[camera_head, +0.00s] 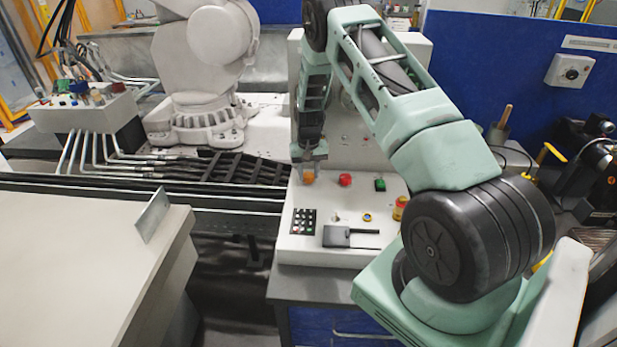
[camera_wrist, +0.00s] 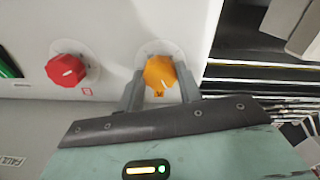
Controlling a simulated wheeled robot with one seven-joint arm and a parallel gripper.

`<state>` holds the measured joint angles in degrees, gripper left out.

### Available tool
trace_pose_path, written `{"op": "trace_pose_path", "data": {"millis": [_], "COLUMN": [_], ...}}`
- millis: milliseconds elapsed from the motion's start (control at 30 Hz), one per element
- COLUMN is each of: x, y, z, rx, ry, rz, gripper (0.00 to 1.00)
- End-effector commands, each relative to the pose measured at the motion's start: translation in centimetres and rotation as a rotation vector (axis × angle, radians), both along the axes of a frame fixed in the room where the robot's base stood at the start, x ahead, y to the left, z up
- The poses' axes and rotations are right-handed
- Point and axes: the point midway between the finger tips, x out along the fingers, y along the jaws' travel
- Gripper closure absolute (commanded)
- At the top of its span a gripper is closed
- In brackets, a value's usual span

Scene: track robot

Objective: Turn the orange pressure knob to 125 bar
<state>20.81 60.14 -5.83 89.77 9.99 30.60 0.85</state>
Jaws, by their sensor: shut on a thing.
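The orange pressure knob (camera_wrist: 159,73) sits on a white panel, with a pale round plate behind it. It carries a light pointer mark, but I cannot read any scale or number around it. My gripper (camera_wrist: 158,88) has one finger on each side of the knob and is shut on it. In the head view the orange knob (camera_head: 308,177) shows at the left of the white control panel (camera_head: 300,245), under my gripper (camera_head: 309,165), which points down from my green arm.
A red knob (camera_wrist: 66,70) is beside the orange one; it also shows in the head view (camera_head: 345,180).

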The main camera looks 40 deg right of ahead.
Motion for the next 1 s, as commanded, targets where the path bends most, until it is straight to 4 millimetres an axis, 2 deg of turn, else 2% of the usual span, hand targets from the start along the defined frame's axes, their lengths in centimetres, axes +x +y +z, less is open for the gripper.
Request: {"op": "trace_pose_path", "data": {"millis": [133, 400, 433, 500, 833, 1000], "x": [0.0, 0.0, 0.0, 0.0, 0.0, 0.1], "y": [0.0, 0.0, 0.0, 0.0, 0.0, 0.0], "z": [-0.1, 0.0, 0.0, 0.0, 0.2, 1.9], "rx": [0.0, 0.0, 0.0, 0.0, -0.001, -0.001], "ry": [0.0, 0.0, 0.0, 0.0, -0.001, -0.004], "rz": [0.055, 0.059, 0.059, 0.059, 0.058, 0.059], "gripper": [0.87, 0.87, 0.59, 0.43, 0.43, 0.43]}}
